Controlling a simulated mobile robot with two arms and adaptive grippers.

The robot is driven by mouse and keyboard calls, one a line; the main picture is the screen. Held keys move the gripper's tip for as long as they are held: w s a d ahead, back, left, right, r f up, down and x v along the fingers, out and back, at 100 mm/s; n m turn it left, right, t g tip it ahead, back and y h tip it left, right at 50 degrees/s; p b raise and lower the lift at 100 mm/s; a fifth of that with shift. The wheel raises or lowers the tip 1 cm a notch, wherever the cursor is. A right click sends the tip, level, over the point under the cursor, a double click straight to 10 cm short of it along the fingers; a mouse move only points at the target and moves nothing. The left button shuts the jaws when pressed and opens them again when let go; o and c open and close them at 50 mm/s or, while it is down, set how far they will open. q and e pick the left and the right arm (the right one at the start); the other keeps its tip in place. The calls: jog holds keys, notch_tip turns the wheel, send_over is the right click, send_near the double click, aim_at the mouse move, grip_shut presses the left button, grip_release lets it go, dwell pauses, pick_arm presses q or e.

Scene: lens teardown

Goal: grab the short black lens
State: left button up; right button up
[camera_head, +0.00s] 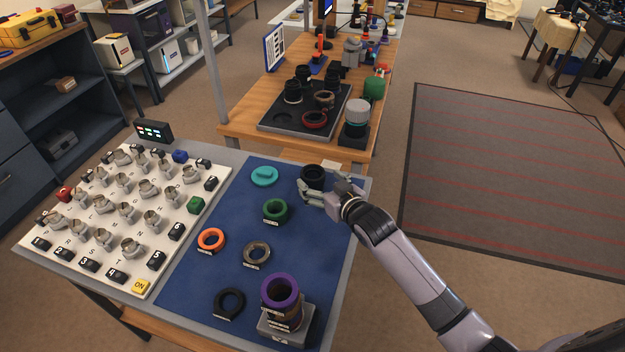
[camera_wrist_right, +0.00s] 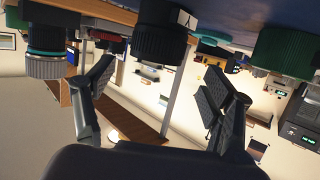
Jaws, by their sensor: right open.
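The short black lens (camera_head: 313,174) stands upright at the back right of the blue mat (camera_head: 322,235). It also shows in the right wrist view (camera_wrist_right: 163,38), where the scene appears upside down, at the top middle. My right gripper (camera_head: 312,190) is open, its fingers close beside the lens in the head view. In the right wrist view the open fingers (camera_wrist_right: 160,92) lie to either side below the lens, with a gap between them. Contact cannot be made out. My left gripper is not in view.
A teal disc (camera_head: 264,176) and a green ring (camera_head: 275,211) are near the lens. Orange (camera_head: 211,240), brown (camera_head: 256,255), black (camera_head: 229,303) and purple (camera_head: 280,291) rings are farther forward. A white knob board (camera_head: 70,248) is left. A tray (camera_head: 275,122) is on the table behind.

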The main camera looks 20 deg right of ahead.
aim_at(313, 172)
jog(key=shift+w+f, duration=0.1)
jog(key=shift+w, duration=0.35)
jog(key=x, duration=0.3)
jog(key=shift+w, duration=0.45)
jog(key=shift+w+f, duration=0.3)
jog(key=shift+w, duration=0.3)
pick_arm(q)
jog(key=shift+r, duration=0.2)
pick_arm(e)
jog(key=c, duration=0.5)
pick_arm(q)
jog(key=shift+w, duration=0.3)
pick_arm(e)
jog(key=shift+r, duration=0.1)
jog(key=c, duration=0.9)
